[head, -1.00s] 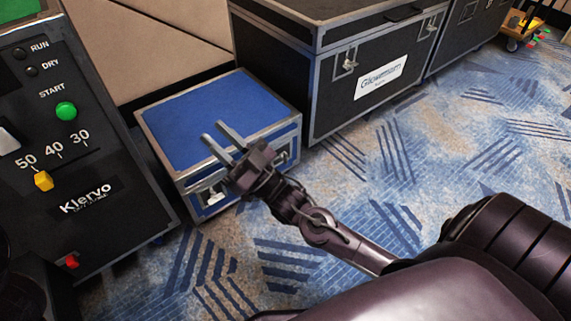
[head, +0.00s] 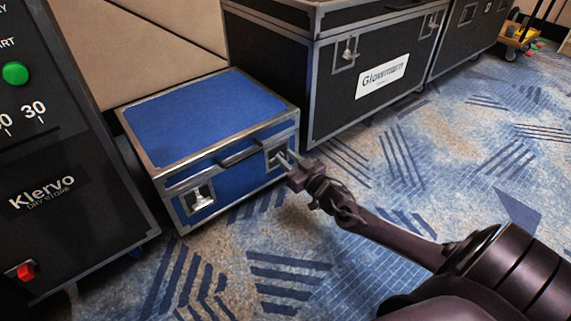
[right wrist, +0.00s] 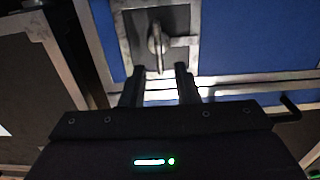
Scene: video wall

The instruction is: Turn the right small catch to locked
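The small blue case (head: 205,115) with metal edges stands on the carpet. Its right small catch (head: 272,159) is on the front face, partly covered by my gripper in the head view. In the right wrist view the catch (right wrist: 156,38) shows a metal lever on a dark recessed plate, pointing along the fingers. My right gripper (head: 285,158) is at this catch with its fingers apart. In the right wrist view the fingertips (right wrist: 159,72) lie on either side of the lever's near end, with gaps visible; contact cannot be told. My left gripper is out of view.
The left catch (head: 198,199) and a dark handle (head: 239,156) are on the same front face. A large black case (head: 335,100) stands close behind at the right. A black Klervo machine (head: 75,190) stands at the left. Carpet in front is clear.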

